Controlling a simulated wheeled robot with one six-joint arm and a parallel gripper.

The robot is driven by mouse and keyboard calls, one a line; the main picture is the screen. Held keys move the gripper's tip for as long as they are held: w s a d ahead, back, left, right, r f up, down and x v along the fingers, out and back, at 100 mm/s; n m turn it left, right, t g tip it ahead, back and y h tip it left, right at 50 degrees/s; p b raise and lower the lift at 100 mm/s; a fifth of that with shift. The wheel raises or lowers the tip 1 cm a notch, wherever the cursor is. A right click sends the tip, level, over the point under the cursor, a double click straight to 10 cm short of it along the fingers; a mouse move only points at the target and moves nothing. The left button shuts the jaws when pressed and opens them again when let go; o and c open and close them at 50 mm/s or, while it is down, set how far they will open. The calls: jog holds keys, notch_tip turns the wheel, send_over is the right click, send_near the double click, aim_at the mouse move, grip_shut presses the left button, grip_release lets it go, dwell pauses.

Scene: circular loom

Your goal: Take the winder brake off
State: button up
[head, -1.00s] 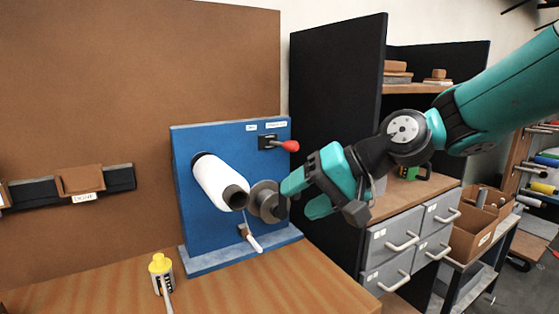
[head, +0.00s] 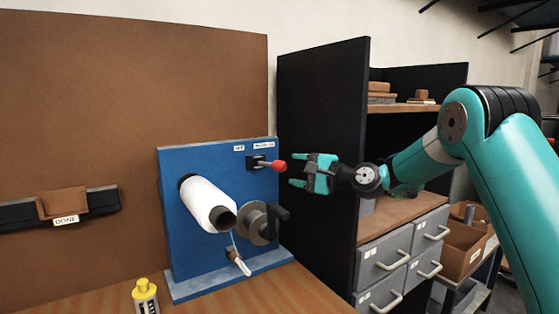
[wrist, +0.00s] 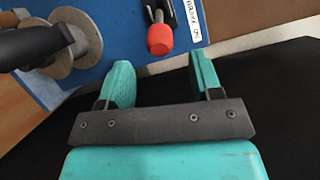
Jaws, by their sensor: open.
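The brake lever has a red knob (head: 278,166) and a black mount (head: 257,162) at the upper right of the blue panel (head: 180,250). The lever points right, toward my gripper (head: 296,170). My gripper is open and empty, just right of the knob and apart from it. In the wrist view the red knob (wrist: 160,40) lies ahead of the gap between my two teal fingers (wrist: 160,72), not between them. Two small white labels (head: 263,146) sit above the lever; their print is too small to read surely.
A white yarn cone (head: 208,203) and a grey winder disc with a black handle (head: 256,225) stick out below the lever. A yellow-capped bottle (head: 145,292) stands on the wooden table. A black shelf side (head: 320,150) stands close behind my gripper.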

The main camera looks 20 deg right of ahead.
aim_at(279, 166)
jog(key=p+x, duration=0.1)
jog(key=x, duration=0.5)
jog(key=shift+w+a+p, duration=0.1)
jog(key=shift+p, duration=0.3)
jog(key=shift+c, duration=0.4)
grip_shut()
